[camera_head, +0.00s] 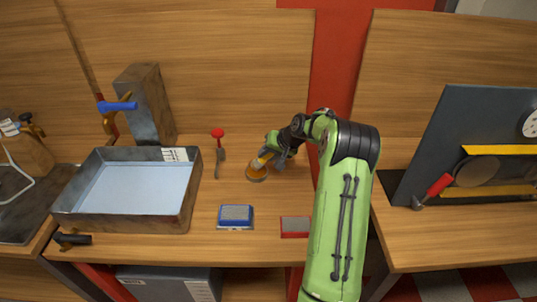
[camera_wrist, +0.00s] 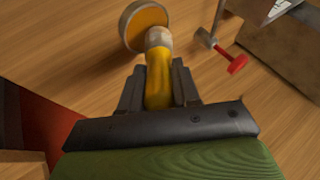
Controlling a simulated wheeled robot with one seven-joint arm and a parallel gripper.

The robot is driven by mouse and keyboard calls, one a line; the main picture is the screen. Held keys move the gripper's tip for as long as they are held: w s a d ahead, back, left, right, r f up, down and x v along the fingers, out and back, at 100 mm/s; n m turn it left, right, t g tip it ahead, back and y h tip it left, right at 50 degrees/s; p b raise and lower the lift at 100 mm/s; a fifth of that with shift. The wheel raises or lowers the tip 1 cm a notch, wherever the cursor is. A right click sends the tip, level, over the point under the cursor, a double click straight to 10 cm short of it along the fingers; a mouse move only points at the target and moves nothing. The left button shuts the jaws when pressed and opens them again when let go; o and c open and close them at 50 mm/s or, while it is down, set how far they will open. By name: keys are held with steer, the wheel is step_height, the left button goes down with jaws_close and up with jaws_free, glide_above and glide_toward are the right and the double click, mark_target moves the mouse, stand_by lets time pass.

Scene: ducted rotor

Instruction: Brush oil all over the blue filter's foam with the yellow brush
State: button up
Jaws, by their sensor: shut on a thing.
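The blue filter (camera_head: 236,215) lies on the table in the head view, its grey foam facing up inside a blue frame. The yellow brush (camera_wrist: 158,75) is held in my gripper (camera_wrist: 158,92), which is shut on its yellow handle; the brush also shows in the head view (camera_head: 262,160). Its pale bristle end is at the near rim of a small round dish of amber oil (camera_wrist: 143,22). The dish (camera_head: 257,175) stands behind and to the right of the blue filter. I cannot tell whether the bristles touch the oil.
A red-framed filter (camera_head: 295,227) lies right of the blue one, near the front edge. A large metal tray (camera_head: 190,205) stands at left. A red-handled tool (camera_head: 219,145) lies behind the blue filter. A metal block (camera_head: 148,100) stands behind the tray.

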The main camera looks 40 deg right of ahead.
steer(key=shift+r+p, duration=1.95)
steer(key=shift+r, duration=0.9)
